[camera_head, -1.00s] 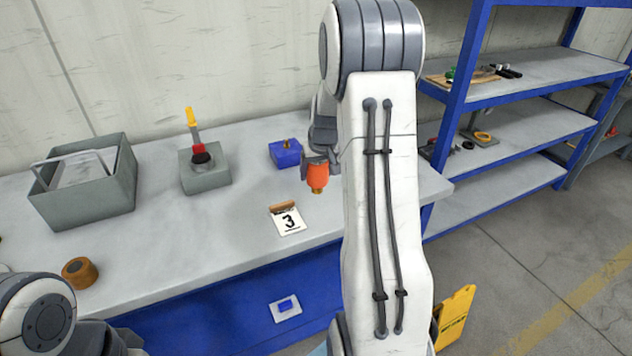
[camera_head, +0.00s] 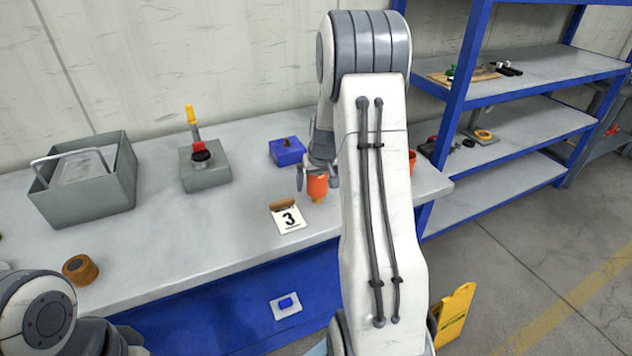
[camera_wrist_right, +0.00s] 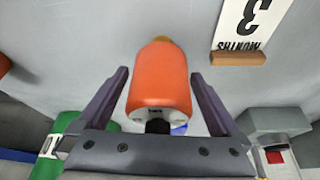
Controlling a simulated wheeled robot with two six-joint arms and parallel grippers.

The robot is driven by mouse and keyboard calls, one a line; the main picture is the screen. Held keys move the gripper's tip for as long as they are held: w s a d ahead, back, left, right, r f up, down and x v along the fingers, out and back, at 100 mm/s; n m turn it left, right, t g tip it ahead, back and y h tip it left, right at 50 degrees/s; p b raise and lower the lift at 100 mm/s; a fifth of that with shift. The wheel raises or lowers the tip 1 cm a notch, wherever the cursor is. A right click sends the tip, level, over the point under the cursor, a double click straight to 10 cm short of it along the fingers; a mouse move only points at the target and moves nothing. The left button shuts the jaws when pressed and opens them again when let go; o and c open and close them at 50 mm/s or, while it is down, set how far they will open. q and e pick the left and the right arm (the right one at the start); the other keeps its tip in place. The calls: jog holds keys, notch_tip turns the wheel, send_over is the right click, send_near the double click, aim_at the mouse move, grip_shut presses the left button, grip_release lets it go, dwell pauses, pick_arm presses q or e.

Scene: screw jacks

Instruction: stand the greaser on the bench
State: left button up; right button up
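The greaser (camera_head: 317,187), which I take to be the orange cylinder with a brass tip, is upright with its tip down at the bench (camera_head: 240,225). Whether the tip touches the bench is hard to tell. In the right wrist view the greaser (camera_wrist_right: 160,85) lies between the two dark fingers of my right gripper (camera_wrist_right: 160,75). A gap shows on both sides, so the gripper is open around it. In the head view my right gripper (camera_head: 317,176) is partly hidden by my arm. My left gripper is out of view; only its arm shows at lower left.
A "3" card on a wooden holder (camera_head: 287,216) stands left of the greaser, with a blue block (camera_head: 287,152) behind. Further left are a grey jack block (camera_head: 205,172), a grey bin (camera_head: 85,205) and a brown roll (camera_head: 80,269). Another orange object (camera_head: 412,159) shows behind my arm.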

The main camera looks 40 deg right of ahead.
jog(key=shift+r, duration=0.45)
jog(key=v, duration=1.1)
jog(key=shift+r, duration=0.25)
jog(key=s+a+n+g+y, duration=0.1)
jog(key=s+a+n, duration=0.15)
jog(key=a, duration=0.95)
jog(key=s+a+n+y, duration=0.1)
jog(key=s+a+n, duration=0.15)
jog(key=a, duration=0.85)
jog(key=s+a+f+n+g, duration=0.1)
jog(key=s+a+n, duration=0.2)
jog(key=s+a, duration=0.4)
jog(key=s+a+f+n+g, duration=0.1)
jog(key=s+a, duration=0.5)
jog(key=s, duration=0.7)
jog(key=n+g, duration=0.1)
jog(key=n, duration=0.1)
jog(key=shift+a+f+n+y, duration=0.2)
jog(key=shift+a+n+y, duration=0.2)
